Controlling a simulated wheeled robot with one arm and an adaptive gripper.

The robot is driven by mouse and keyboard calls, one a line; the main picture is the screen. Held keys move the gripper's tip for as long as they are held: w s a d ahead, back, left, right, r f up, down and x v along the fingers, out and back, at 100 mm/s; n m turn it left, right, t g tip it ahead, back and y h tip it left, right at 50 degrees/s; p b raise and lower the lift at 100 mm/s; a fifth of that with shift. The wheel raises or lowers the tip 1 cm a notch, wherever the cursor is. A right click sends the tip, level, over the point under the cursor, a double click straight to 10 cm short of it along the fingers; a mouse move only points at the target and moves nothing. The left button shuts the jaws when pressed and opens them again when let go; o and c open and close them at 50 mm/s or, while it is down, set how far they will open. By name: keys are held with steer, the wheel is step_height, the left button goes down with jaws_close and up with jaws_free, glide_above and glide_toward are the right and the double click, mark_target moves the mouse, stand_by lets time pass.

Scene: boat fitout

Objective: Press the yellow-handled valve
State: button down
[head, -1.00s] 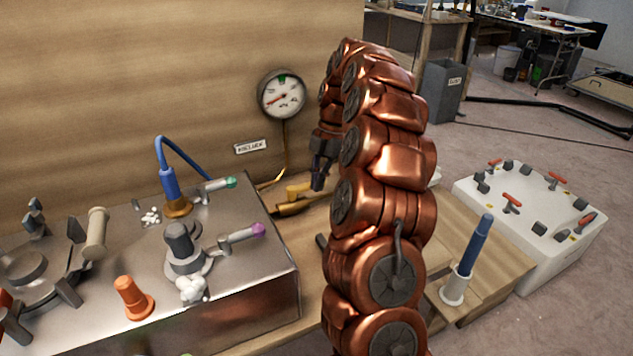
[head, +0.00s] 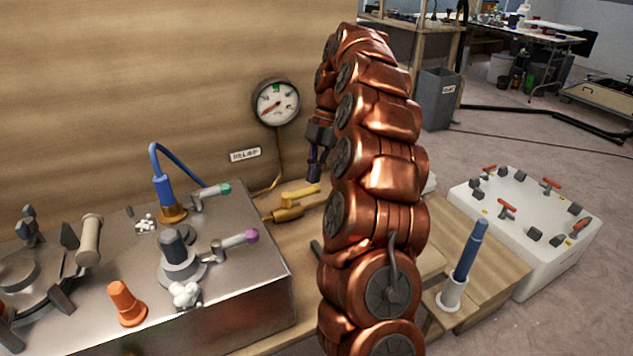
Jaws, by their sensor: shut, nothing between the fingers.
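The yellow-handled valve (head: 287,212) is on the bench by the wooden back wall, just right of the steel box. It has a brass-coloured body and a bright yellow handle (head: 301,192). A copper pipe runs up from it to the round gauge. My gripper (head: 314,178) is dark, points down and is shut with nothing in it. In the picture its tips are just above the right end of the yellow handle. I cannot tell from this view how far apart they are in depth. My copper arm hides the bench to the right of the valve.
The gauge (head: 277,102) hangs above. A blue-handled tool (head: 469,250) stands in a white holder at right.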

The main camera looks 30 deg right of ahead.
steer(key=shift+w+d+r+p, duration=0.1)
steer(key=shift+w+r+p, duration=0.15)
steer(key=shift+r+p, duration=0.5)
steer(key=shift+w+a+r+p, duration=0.1)
steer(key=shift+w+r+p, duration=0.2)
steer(key=shift+r+p, duration=0.4)
steer(key=shift+w+d+r+p, duration=0.1)
steer(key=shift+w+r+p, duration=0.15)
steer(key=shift+r+p, duration=0.5)
